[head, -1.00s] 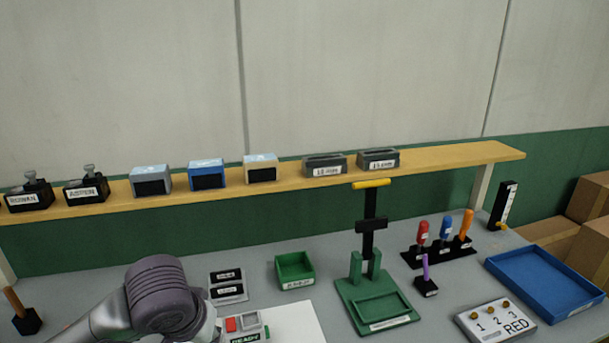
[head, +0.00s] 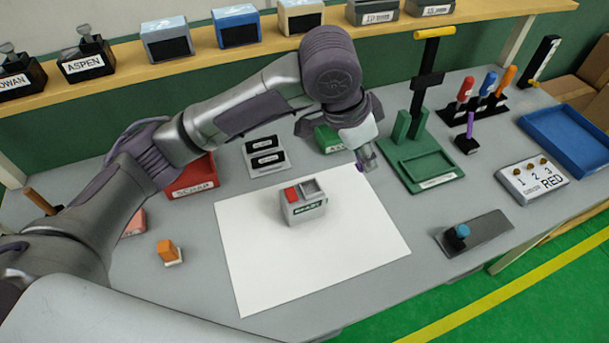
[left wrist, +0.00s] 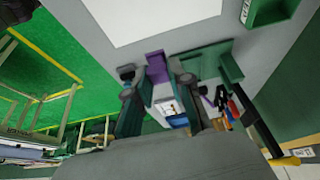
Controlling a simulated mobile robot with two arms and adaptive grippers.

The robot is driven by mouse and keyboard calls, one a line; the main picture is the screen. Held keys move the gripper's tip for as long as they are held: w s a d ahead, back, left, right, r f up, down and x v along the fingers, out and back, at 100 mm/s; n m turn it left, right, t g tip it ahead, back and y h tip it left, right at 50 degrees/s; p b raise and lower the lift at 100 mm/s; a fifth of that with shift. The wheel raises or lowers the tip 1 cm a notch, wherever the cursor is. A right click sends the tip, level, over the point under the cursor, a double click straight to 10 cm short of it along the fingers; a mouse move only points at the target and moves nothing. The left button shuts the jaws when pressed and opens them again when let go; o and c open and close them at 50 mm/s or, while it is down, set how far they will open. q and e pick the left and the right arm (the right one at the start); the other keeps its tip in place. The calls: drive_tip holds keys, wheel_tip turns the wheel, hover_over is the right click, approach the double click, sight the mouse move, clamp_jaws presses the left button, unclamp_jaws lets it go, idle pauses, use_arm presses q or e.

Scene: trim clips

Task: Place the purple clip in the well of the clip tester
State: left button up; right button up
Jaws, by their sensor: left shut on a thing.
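My left gripper (head: 366,160) is shut on the purple clip (left wrist: 157,66) and holds it above the table, at the right edge of the white mat. In the head view only a small bit of purple shows at the fingertips. In the left wrist view the clip stands out between the two fingers. A small grey box (head: 304,208) with a red block and an open square well on top, which looks like the clip tester, stands on the mat, lower left of the gripper. Its well looks empty. My right gripper is not in view.
The white mat (head: 330,262) is clear around the grey box. A red scrap bin (head: 190,180) and an orange block (head: 168,252) lie left. A dark plate (head: 478,232) lies right.

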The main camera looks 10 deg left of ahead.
use_arm(q)
drive_tip(key=a+f, duration=0.1)
drive_tip(key=a, duration=0.2)
drive_tip(key=a+f+p, duration=0.1)
drive_tip(key=a+f, duration=0.3)
drive_tip(key=a, duration=0.1)
drive_tip(key=shift+w+a+f+p, duration=0.2)
drive_tip(key=shift+a+p, duration=0.15)
drive_tip(key=shift+p, duration=0.05)
drive_tip(key=shift+s+a+f, duration=0.1)
drive_tip(key=shift+a+f, duration=0.3)
drive_tip(key=shift+a, duration=0.1)
wheel_tip(320, 180, down, 3)
drive_tip(key=shift+d+f+p, duration=0.15)
drive_tip(key=shift+f+p, duration=0.05)
drive_tip(key=shift+p, duration=0.3)
drive_tip(key=shift+f, duration=0.25)
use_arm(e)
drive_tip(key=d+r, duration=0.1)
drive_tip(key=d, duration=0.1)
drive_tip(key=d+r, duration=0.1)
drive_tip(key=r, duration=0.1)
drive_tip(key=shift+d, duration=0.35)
use_arm(q)
drive_tip(key=shift+f, duration=0.15)
